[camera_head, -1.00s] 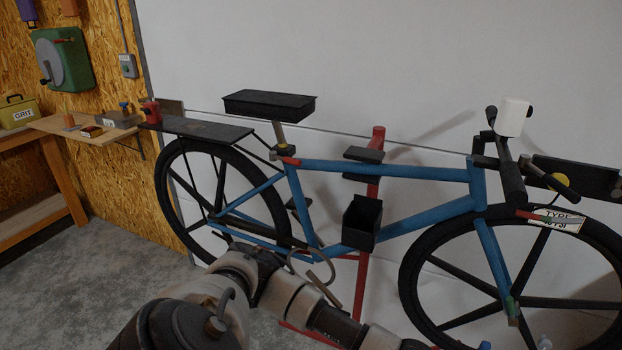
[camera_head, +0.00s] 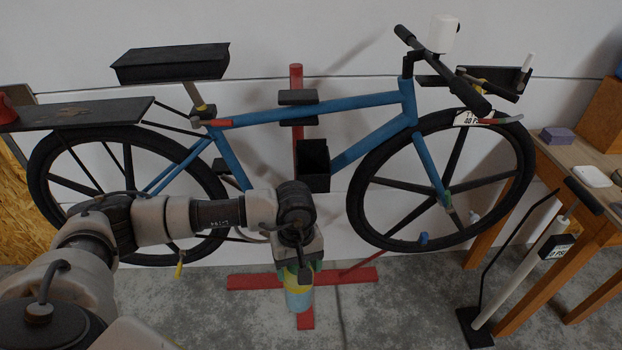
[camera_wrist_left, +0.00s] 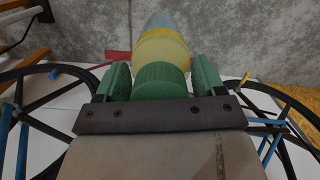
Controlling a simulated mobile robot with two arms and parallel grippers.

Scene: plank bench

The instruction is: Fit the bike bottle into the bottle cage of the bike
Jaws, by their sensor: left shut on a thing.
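The bike bottle (camera_head: 299,298) hangs below my left gripper (camera_head: 301,270), in front of the red stand's foot. My left gripper is shut on its green cap; the yellow shoulder and blue body show beyond it. In the left wrist view the bottle (camera_wrist_left: 162,48) points away between the green finger pads of the gripper (camera_wrist_left: 160,82). The blue bike (camera_head: 270,114) stands on the red stand. The black bottle cage (camera_head: 313,166) is an open-topped box on its frame, above and a little right of the bottle. My right gripper is not in view.
A bench (camera_head: 560,152) with a purple block (camera_head: 557,134) stands at the right. A floor pump (camera_head: 520,274) stands in front of it. The red stand's base (camera_head: 348,276) lies on the grey floor around the bottle. The handlebar (camera_head: 440,66) juts out at upper right.

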